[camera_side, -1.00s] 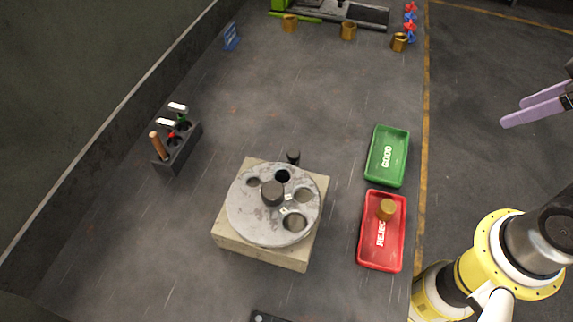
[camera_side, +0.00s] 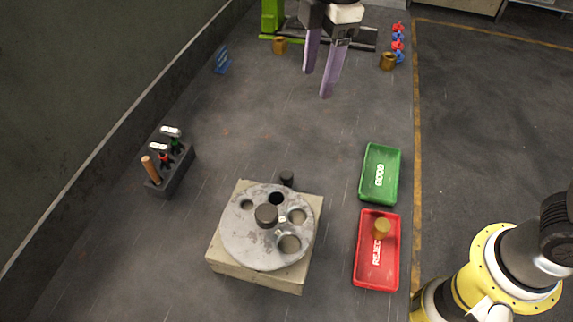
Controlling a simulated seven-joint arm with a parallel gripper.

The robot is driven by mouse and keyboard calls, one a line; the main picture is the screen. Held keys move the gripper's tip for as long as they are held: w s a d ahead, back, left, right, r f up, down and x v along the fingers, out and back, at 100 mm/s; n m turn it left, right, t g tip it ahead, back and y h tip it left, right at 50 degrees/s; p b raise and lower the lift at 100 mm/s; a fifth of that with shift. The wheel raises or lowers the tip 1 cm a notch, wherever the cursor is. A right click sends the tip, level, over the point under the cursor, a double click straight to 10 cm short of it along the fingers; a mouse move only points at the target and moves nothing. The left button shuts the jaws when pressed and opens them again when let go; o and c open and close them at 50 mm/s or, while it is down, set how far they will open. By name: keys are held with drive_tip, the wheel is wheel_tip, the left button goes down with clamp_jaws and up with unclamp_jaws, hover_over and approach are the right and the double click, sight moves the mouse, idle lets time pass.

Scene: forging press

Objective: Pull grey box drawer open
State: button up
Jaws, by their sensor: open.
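My gripper (camera_side: 317,83) is at the upper middle of the side view. Its two pale purple fingers are apart with nothing between them, and they point down above the dark table. A squat beige-grey box (camera_side: 255,278) stands at the lower middle with a round grey disc (camera_side: 260,252) on top. My gripper is well apart from this box. I cannot make out a drawer front or handle on it. The lower part of a grey cabinet-like thing (camera_side: 455,6) is cut off at the top right edge, and I cannot tell whether it has a drawer.
A green tray (camera_side: 380,187) and a red tray (camera_side: 365,265) with a brass piece (camera_side: 382,228) lie right of the box. A tool holder (camera_side: 174,178) stands left. Brass cups (camera_side: 387,61) and a green machine (camera_side: 272,16) are at the back. The table's middle is clear.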

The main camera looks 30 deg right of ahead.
drive_tip(key=n+g, duration=0.1)
hover_over(286, 174)
wheel_tip(286, 174, down, 6)
drive_tip(key=shift+h, duration=0.3)
wheel_tip(286, 174, down, 14)
drive_tip(key=shift+r, duration=0.1)
clamp_jaws()
idle(1.1)
